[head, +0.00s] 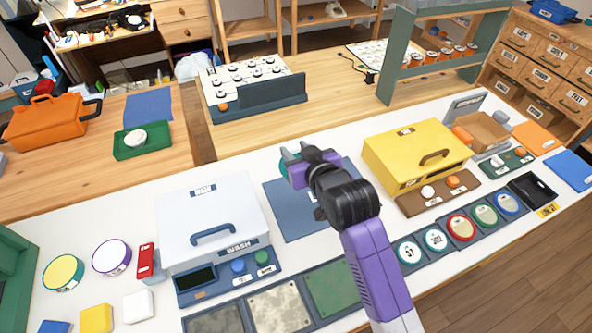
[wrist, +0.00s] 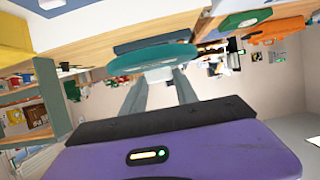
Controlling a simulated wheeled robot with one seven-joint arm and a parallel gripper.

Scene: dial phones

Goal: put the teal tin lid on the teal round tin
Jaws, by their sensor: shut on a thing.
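My gripper (head: 298,156) is raised over the middle of the white table. In the wrist view its two grey fingers (wrist: 159,82) are shut on a pale knob under a teal disc, the teal tin lid (wrist: 152,59). The lid shows edge-on there. In the head view only a teal sliver of the lid (head: 286,163) shows beside the fingers. Two round pieces with white tops and teal-looking rims, a left one (head: 408,251) and a right one (head: 435,240), sit in the row at right. I cannot tell whether either is the teal round tin.
A white wash box (head: 212,215) stands left of the arm and a yellow box (head: 415,155) right of it. A blue-grey mat (head: 290,220) lies between them, partly hidden by my arm. Yellow (head: 63,272) and purple-rimmed (head: 111,257) round tins stand at far left.

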